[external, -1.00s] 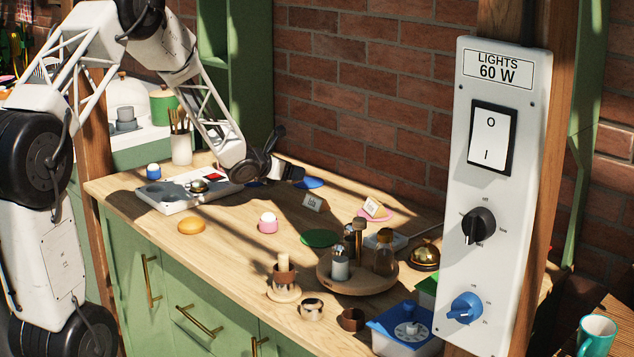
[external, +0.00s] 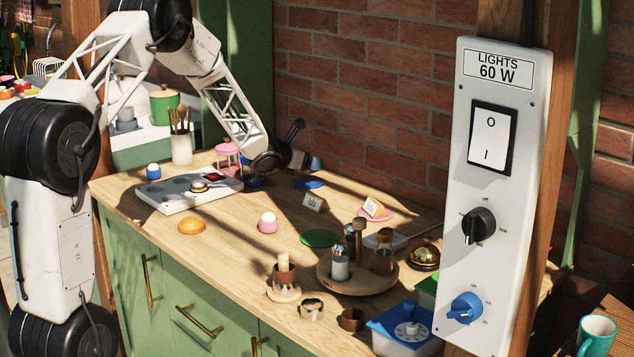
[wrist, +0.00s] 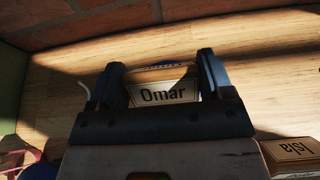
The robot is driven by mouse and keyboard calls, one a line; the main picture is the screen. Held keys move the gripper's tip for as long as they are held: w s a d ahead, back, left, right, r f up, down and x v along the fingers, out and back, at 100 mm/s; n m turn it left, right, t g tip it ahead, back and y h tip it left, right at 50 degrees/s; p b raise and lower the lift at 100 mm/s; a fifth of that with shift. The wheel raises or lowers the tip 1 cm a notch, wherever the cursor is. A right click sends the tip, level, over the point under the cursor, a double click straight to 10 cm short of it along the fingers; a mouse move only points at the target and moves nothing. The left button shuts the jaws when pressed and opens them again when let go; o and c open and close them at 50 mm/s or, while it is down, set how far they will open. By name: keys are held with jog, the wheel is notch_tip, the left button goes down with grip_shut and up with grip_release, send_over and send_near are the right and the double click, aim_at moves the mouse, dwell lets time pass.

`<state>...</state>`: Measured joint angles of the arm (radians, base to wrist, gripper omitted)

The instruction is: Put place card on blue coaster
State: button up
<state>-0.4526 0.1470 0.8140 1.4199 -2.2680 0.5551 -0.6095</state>
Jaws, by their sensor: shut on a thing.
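My gripper (wrist: 157,78) is shut on a place card reading "Omar" (wrist: 163,94), which sits between its two dark fingers in the wrist view. In the external view my gripper (external: 300,160) is near the back of the counter, above and beside the blue coaster (external: 309,183). The coaster lies flat, with no card seen on it. A thin blue edge (wrist: 157,63) shows just beyond the card in the wrist view; it looks like part of the coaster. The card is hard to make out in the external view.
An "Isla" card (external: 313,202) stands in front of the blue coaster. Another card (external: 375,207) is on a pink coaster to the right. A green coaster (external: 319,238) lies nearer. A white panel (external: 170,194) and a pink stand (external: 228,153) are to the left.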

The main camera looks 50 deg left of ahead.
aim_at(307, 171)
jog(key=shift+w, duration=0.2)
jog(key=shift+f, duration=1.75)
jog(key=shift+f, duration=0.2)
jog(key=o, duration=0.9)
jog(key=shift+r, duration=0.2)
jog(key=shift+v, duration=6.05)
